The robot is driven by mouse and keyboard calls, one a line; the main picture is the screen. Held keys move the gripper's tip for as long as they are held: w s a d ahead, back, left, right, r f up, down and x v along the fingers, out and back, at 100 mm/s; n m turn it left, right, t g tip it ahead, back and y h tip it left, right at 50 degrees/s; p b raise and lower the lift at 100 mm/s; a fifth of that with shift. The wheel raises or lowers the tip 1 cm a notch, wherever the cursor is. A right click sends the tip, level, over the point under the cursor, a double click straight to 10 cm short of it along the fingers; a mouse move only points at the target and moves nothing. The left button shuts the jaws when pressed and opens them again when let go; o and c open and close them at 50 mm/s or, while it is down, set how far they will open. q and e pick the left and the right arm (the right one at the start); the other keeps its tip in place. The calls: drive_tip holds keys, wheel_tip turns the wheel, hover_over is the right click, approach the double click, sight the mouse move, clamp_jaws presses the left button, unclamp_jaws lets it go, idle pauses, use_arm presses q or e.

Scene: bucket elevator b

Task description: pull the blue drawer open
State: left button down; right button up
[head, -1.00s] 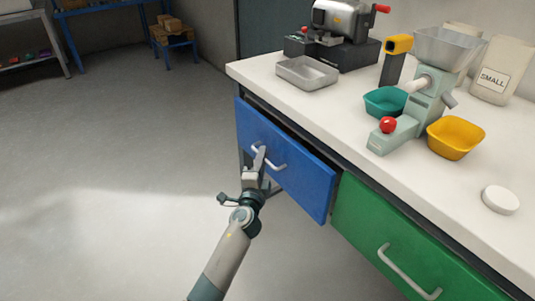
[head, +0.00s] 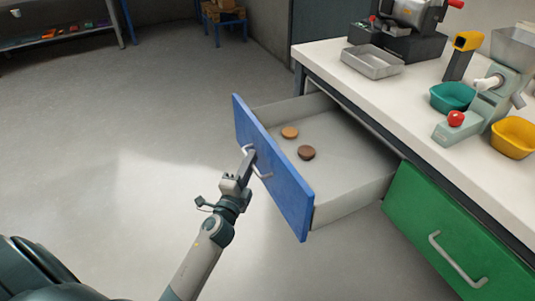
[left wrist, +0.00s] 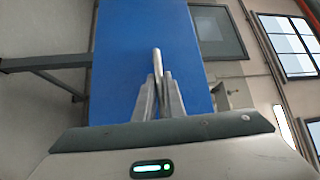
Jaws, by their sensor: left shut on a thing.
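The blue drawer (head: 283,185) stands well out from the bench, and its grey inside shows. An orange-tan round piece (head: 290,132) and a brown round piece (head: 306,153) lie in it. My left gripper (head: 248,158) is shut on the drawer's pale bar handle (head: 264,172) at the front panel. In the left wrist view the two fingers (left wrist: 159,95) close around the handle (left wrist: 157,65) before the blue panel (left wrist: 120,60). My right gripper is not in view.
The green drawer (head: 445,225) beside it is shut. The white bench top (head: 400,95) holds a metal tray (head: 372,62), a teal bin (head: 452,96), a yellow bin (head: 514,137) and a pale green machine with a red knob (head: 456,118). Open grey floor (head: 120,130) lies left of the drawer.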

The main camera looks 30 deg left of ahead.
use_arm(q)
drive_tip(key=s+a, duration=0.2)
drive_tip(key=s, duration=0.1)
drive_tip(key=shift+s+a, duration=0.1)
drive_tip(key=shift+a, duration=0.15)
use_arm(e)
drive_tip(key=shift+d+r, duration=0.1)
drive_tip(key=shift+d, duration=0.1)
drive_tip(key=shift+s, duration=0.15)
use_arm(q)
drive_tip(key=c, duration=2.1)
unclamp_jaws()
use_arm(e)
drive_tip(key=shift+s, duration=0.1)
use_arm(q)
drive_tip(key=shift+s, duration=0.1)
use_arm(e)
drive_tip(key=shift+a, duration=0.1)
